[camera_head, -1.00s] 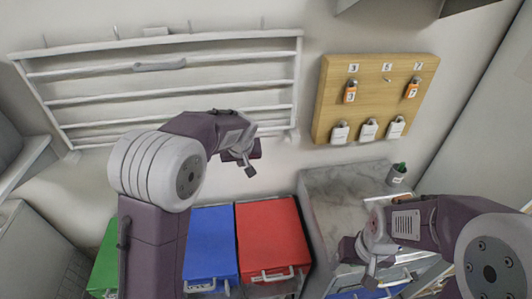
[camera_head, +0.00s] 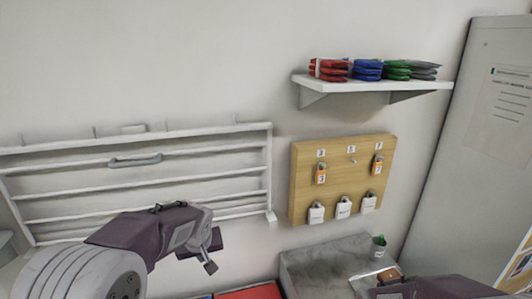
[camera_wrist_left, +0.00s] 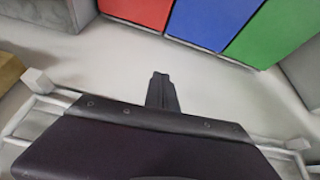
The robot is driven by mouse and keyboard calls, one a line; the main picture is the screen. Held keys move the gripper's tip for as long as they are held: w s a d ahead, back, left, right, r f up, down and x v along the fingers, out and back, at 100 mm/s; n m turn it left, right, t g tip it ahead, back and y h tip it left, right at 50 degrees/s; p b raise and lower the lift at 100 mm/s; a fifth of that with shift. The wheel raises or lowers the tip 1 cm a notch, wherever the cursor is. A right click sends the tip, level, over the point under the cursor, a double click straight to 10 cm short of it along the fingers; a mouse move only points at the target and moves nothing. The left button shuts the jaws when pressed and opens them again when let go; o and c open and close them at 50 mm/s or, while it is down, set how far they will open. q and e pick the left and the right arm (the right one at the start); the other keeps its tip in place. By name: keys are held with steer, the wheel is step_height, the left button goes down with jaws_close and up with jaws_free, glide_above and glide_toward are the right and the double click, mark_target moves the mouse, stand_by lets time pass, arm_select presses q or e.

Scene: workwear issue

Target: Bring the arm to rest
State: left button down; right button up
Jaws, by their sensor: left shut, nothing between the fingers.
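My left gripper (camera_head: 207,254) hangs in front of the wall, below and right of the white rail rack (camera_head: 150,173) in the head view. It is empty, and in the left wrist view its dark fingers (camera_wrist_left: 161,91) are together. Nothing is seen touching it. My right arm (camera_head: 435,289) shows only as a purple link at the bottom right edge of the head view. Its gripper is cut off below the picture.
A wooden board (camera_head: 302,185) with tags and padlocks hangs right of the rack. A shelf (camera_head: 390,86) above holds folded stacks. Below are a grey marbled top (camera_head: 315,265) and red (camera_wrist_left: 140,10), blue (camera_wrist_left: 210,20) and green (camera_wrist_left: 275,32) lids.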

arm_select(q)
steer(key=s+f+m+g, duration=0.1)
steer(key=s+f, duration=0.3)
steer(key=s, duration=0.3)
steer(key=s+f+m+g+h, duration=0.1)
steer(key=s+f, duration=0.2)
steer(key=s, duration=0.3)
steer(key=s+d+f+m+g, duration=0.1)
steer(key=s+f+m, duration=0.1)
steer(key=s+f, duration=0.2)
steer(key=s, duration=0.3)
steer(key=shift+s+f+g+h+b, duration=0.3)
steer(key=shift+g+h+b, duration=0.1)
